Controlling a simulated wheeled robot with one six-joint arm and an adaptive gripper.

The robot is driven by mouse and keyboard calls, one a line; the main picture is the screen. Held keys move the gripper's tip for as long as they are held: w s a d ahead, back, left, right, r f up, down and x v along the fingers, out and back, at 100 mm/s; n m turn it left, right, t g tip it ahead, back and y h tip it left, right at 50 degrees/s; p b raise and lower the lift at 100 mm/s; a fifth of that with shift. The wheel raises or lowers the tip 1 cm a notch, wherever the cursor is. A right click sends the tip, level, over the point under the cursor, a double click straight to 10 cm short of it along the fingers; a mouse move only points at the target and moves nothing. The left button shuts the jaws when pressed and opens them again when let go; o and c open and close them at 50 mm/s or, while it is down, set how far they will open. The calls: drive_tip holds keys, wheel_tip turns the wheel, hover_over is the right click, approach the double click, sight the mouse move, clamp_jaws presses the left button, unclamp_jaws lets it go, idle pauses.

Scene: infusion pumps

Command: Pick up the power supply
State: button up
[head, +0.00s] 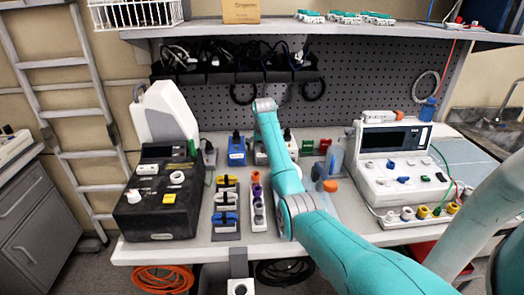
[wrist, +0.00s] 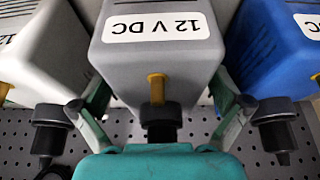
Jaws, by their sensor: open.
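The power supply nearest my gripper is a grey box with an upside-down "12 V DC" label (wrist: 155,45) in the wrist view. A yellow tab and a black plug are at its lower end. My gripper (wrist: 160,104) is open, with one finger to each side of this end; I cannot tell whether they touch it. A cream box (wrist: 38,50) is close on the left and a blue one (wrist: 272,50) close on the right. In the head view my arm mostly hides the grey box (head: 260,157) and my gripper; the blue box (head: 236,152) shows beside it.
A black device (head: 155,212) stands at the bench's left. A white console (head: 400,180) stands at the right. Racks of coloured parts (head: 226,208) are in front of the boxes. A pegboard (head: 340,98) closes the back, under a shelf (head: 330,27).

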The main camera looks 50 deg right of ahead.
drive_tip(key=c, duration=1.7)
